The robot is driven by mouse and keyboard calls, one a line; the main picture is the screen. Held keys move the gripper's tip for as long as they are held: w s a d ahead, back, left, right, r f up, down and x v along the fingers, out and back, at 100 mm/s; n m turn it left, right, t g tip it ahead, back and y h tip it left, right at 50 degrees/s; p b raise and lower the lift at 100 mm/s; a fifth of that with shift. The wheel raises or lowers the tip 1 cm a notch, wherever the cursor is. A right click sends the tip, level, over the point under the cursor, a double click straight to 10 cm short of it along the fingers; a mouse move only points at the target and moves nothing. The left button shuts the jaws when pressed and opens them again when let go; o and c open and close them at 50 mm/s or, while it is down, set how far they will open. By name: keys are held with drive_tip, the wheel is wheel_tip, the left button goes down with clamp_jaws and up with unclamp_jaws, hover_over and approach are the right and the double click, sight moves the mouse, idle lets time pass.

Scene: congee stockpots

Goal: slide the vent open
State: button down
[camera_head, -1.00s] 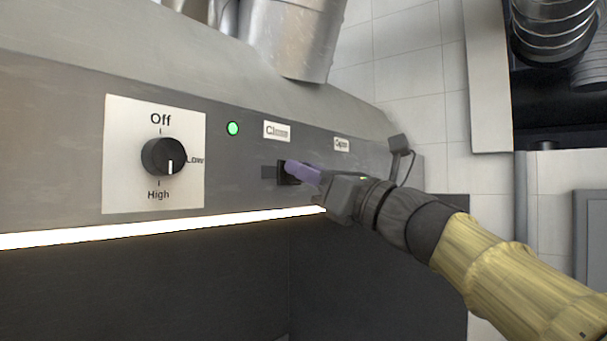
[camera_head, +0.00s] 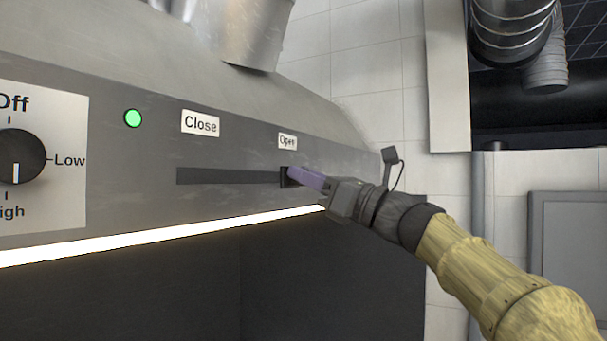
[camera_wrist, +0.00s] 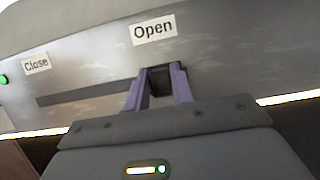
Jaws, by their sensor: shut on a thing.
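The vent slider is a small black knob (camera_head: 286,177) in a dark horizontal slot (camera_head: 225,176) on the grey hood front. It sits at the slot's right end, below the "Open" label (camera_head: 287,141). The "Close" label (camera_head: 200,123) is above the slot's left part. In the wrist view the knob (camera_wrist: 159,80) shows between my two purple fingers, under the "Open" label (camera_wrist: 153,30). My gripper (camera_head: 296,177) is shut on the knob, reaching in from the right; it also shows in the wrist view (camera_wrist: 158,84).
A black dial (camera_head: 20,157) on a white plate and a green lamp (camera_head: 133,118) are on the hood's left. A lit strip (camera_head: 170,235) runs along the hood's lower edge. Metal ducts (camera_head: 245,35) rise above.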

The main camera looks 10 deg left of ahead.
drive_tip(key=shift+d+r, duration=0.1)
drive_tip(key=c, duration=1.3)
unclamp_jaws()
drive_tip(key=shift+w, duration=0.1)
drive_tip(key=shift+c, duration=0.2)
drive_tip(key=shift+o, duration=0.7)
drive_tip(key=shift+w, duration=0.2)
drive_tip(key=shift+s, duration=0.1)
drive_tip(key=b+v, duration=0.9)
drive_tip(key=v, duration=0.8)
drive_tip(key=shift+f, duration=0.25)
drive_tip(key=shift+d, duration=0.1)
